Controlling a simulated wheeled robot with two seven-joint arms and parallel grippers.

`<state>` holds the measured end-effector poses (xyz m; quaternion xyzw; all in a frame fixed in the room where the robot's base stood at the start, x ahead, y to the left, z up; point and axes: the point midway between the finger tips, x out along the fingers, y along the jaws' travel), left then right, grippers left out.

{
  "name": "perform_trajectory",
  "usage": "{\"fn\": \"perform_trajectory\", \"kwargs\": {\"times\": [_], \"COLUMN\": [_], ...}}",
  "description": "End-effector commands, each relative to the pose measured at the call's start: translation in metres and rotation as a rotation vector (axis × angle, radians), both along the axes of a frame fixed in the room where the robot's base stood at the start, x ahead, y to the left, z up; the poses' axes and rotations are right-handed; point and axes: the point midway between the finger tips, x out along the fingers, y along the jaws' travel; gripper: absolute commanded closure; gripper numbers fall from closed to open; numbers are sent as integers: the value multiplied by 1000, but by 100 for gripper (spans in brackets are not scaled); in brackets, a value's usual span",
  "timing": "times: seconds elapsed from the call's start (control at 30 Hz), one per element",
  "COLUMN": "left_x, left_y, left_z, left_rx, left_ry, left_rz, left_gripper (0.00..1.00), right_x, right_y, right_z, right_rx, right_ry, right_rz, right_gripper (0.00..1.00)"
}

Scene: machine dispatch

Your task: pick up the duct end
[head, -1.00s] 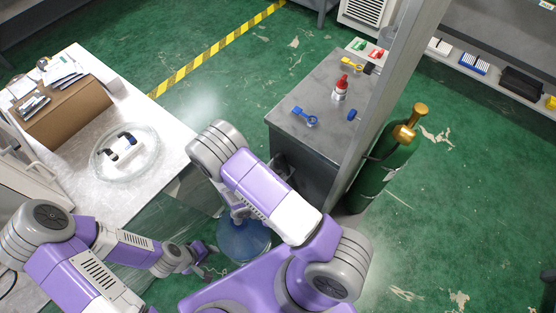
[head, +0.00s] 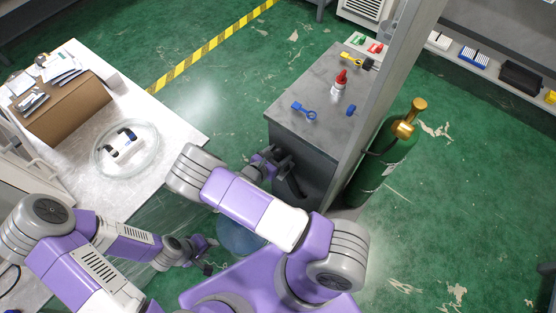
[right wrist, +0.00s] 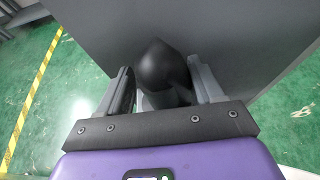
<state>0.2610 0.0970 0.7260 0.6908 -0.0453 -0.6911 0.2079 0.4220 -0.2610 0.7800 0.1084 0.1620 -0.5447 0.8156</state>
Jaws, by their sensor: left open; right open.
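I cannot tell for sure which thing is the duct end. A white part with black ends (head: 122,149) lies in a round clear dish (head: 99,166) on the left table. My right gripper (head: 292,182) is beside the front of the grey cabinet, below its top. In the right wrist view my right gripper (right wrist: 160,85) is open, facing the grey cabinet face. A dark rounded, pointed shape (right wrist: 162,68) shows between its fingers; I cannot tell what it is or whether it is held. My left gripper (head: 210,254) is open and low, beside the left table's edge.
The grey cabinet (head: 290,88) carries a blue tool (head: 303,110), a red-capped bottle (head: 339,83) and a small blue piece (head: 350,110). A grey post and a green gas cylinder (head: 385,165) stand to its right. A cardboard box (head: 70,112) sits on the left table. Green floor is open between.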

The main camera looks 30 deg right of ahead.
Motion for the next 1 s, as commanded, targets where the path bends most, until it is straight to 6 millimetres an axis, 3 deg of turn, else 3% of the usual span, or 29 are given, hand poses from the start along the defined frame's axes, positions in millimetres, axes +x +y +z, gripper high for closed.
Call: {"fn": "perform_trajectory", "kwargs": {"times": [0.23, 0.6, 1.0], "left_x": [0, 0, 0], "left_y": [0, 0, 0], "left_z": [0, 0, 3], "left_rx": [0, 0, 0], "left_ry": [0, 0, 0], "left_rz": [0, 0, 0], "left_gripper": [57, 57, 57], "right_x": [1, 0, 1], "right_y": [-1, -1, -1], "right_z": [0, 0, 10], "right_rx": [0, 0, 1], "right_ry": [0, -1, -3], "right_rz": [1, 0, -1], "right_gripper": [37, 92, 92]}}
